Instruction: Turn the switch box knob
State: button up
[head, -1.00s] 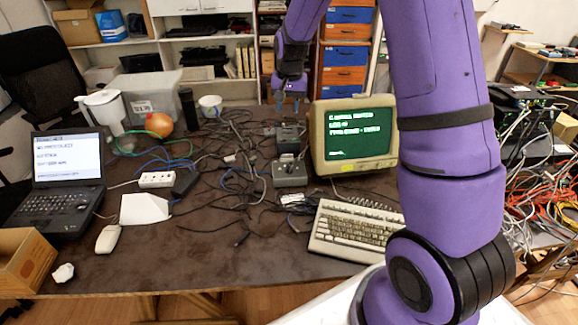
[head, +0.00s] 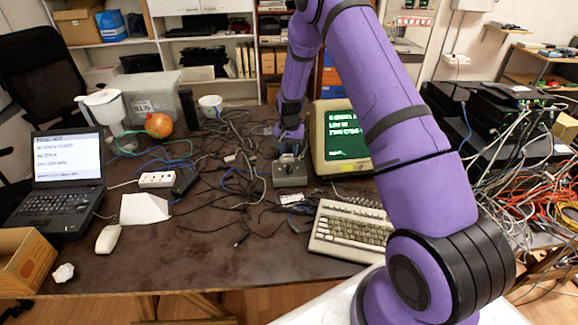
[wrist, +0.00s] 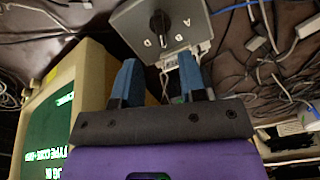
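The switch box (head: 290,173) is a small grey box on the dark table, left of the green-screen monitor. Its black knob (wrist: 160,24) stands on the grey face between printed letters in the wrist view, where the box (wrist: 135,20) shows at the top. My gripper (head: 289,148) is above and just behind the box in the head view. In the wrist view its two blue fingers (wrist: 160,78) are spread apart with nothing between them. The knob lies beyond the fingertips, about in line with the gap. I see no contact with it.
The monitor (head: 345,135) stands close on the right of my gripper, partly hidden by my arm. A keyboard (head: 350,230) lies in front of it. Loose cables (head: 225,185) cover the table left of the box. A laptop (head: 68,180) is at far left.

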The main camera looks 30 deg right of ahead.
aim_at(289, 166)
notch_tip(289, 166, down, 8)
jog(key=shift+r, duration=0.1)
dwell(0.4)
grip_shut()
